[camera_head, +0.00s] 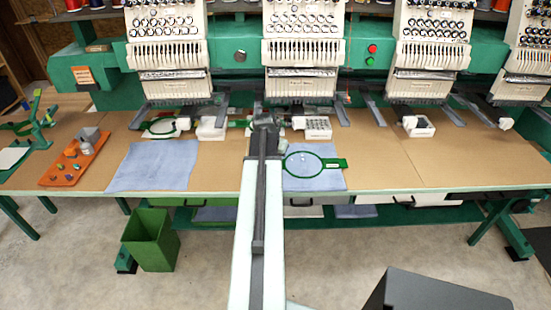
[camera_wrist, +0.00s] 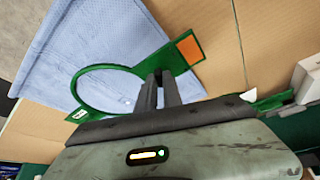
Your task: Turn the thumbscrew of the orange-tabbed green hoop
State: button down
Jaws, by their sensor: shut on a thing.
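The green hoop (camera_head: 286,171) lies on a blue cloth (camera_head: 325,181) at the table's front, right of my arm. In the wrist view, the hoop's ring (camera_wrist: 88,72) is left of my fingers, and its arm with the orange tab (camera_wrist: 189,49) reaches up to the right. My gripper (camera_wrist: 158,78) is shut at the joint between ring and tab arm. The thumbscrew is hidden there, between or behind my fingertips.
Embroidery machine heads (camera_head: 303,50) stand behind the table. A second blue cloth (camera_head: 155,165) lies to the left, beside an orange tray (camera_head: 75,157) of small parts. Another hoop (camera_head: 166,126) is under the left head. A green bin (camera_head: 151,239) stands on the floor. The right tabletop (camera_head: 440,170) is clear.

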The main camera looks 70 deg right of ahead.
jog(key=n, duration=0.1)
jog(key=n+t, duration=0.1)
jog(key=n, duration=0.1)
jog(key=shift+s+n, duration=0.25)
jog(key=shift+n, duration=0.05)
jog(key=n+t, duration=0.1)
jog(key=n, duration=0.1)
jog(key=n+t+y, duration=0.1)
jog(key=n, duration=0.1)
jog(key=shift+s+d+n, duration=0.15)
jog(key=shift+d+n, duration=0.05)
jog(key=shift+n, duration=0.1)
jog(key=n+t+y, duration=0.1)
jog(key=n, duration=0.3)
jog(key=shift+s+d, duration=0.1)
jog(key=shift+d, duration=0.05)
jog(key=shift+d+n+t+y, duration=0.15)
jog(key=shift+n+y, duration=0.3)
jog(key=shift+n, duration=0.6)
jog(key=shift+a+n+t+y, duration=0.1)
jog(key=shift+n+t+y, duration=0.25)
jog(key=shift+n, duration=0.7)
jog(key=c, duration=1.5)
grip_release()
jog(key=shift+r, duration=0.1)
